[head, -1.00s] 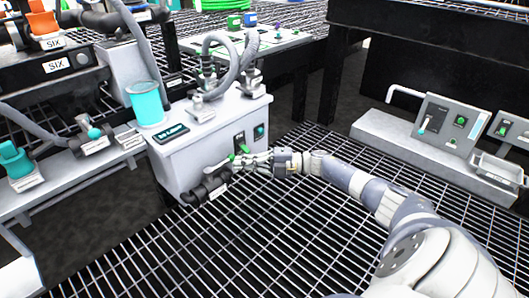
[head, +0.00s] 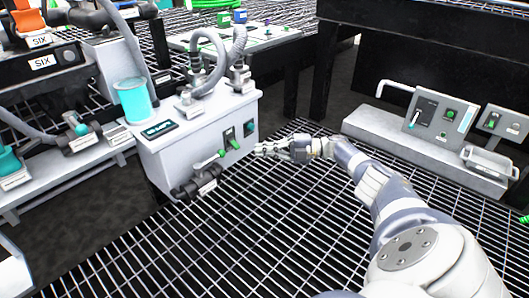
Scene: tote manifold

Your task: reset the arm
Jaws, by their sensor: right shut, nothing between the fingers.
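My right arm (head: 385,195) reaches in from the lower right. My right gripper (head: 262,149) is shut and empty, just right of the front of a white-grey tote box (head: 165,160). It looks apart from the box's front panel. My left gripper is not in view.
A teal cylinder (head: 133,100) and grey hoses (head: 236,50) stand on the box. A low bench with control panels (head: 437,118) is at the right, before a black table (head: 440,50). Open grating floor (head: 240,240) lies in front.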

